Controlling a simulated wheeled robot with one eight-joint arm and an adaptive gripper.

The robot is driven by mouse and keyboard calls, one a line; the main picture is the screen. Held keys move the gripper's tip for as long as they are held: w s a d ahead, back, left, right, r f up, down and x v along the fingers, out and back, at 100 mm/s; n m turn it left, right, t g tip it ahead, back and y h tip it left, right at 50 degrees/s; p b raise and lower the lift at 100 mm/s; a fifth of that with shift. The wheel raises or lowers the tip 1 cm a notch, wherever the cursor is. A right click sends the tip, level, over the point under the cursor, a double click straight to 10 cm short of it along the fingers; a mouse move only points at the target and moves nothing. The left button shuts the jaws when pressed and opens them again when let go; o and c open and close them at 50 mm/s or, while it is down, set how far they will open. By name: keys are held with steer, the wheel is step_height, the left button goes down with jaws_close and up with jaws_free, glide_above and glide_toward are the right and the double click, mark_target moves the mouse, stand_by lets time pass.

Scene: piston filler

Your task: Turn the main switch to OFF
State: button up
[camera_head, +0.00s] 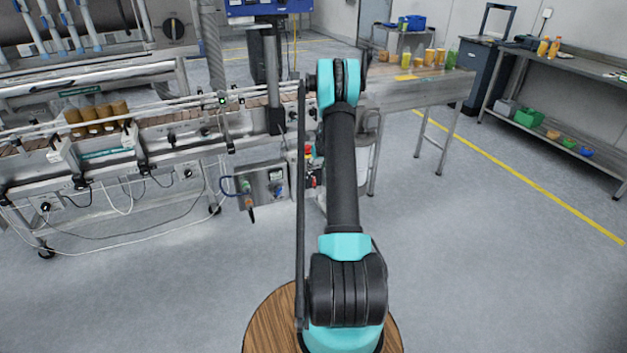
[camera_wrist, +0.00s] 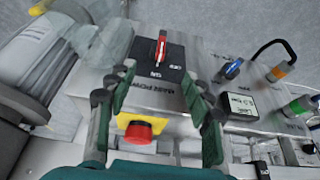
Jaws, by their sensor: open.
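In the wrist view the main switch (camera_wrist: 161,48) is a red handle with a pale stripe on a black plate. The handle stands nearly vertical in the picture. Small white labels are beside and below it, too small to read surely; upside-down lettering like "MAIN POWER" is on the panel below. My gripper (camera_wrist: 160,74) is open, its two dark-tipped fingers apart to the lower left and lower right of the handle. Nothing is between the fingers but the panel, and I see no contact with the handle. In the head view my arm hides the switch and the gripper.
A red emergency button (camera_wrist: 139,132) on a yellow plate sits between the finger bases. A blue-handled selector (camera_wrist: 232,68) and a small meter (camera_wrist: 239,104) are to the right. A conveyor (camera_head: 185,125) with jars stands left; open floor (camera_head: 500,250) lies right.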

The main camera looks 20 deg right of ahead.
mark_target(314, 177)
steer(key=x, duration=1)
steer(key=c, duration=1.1)
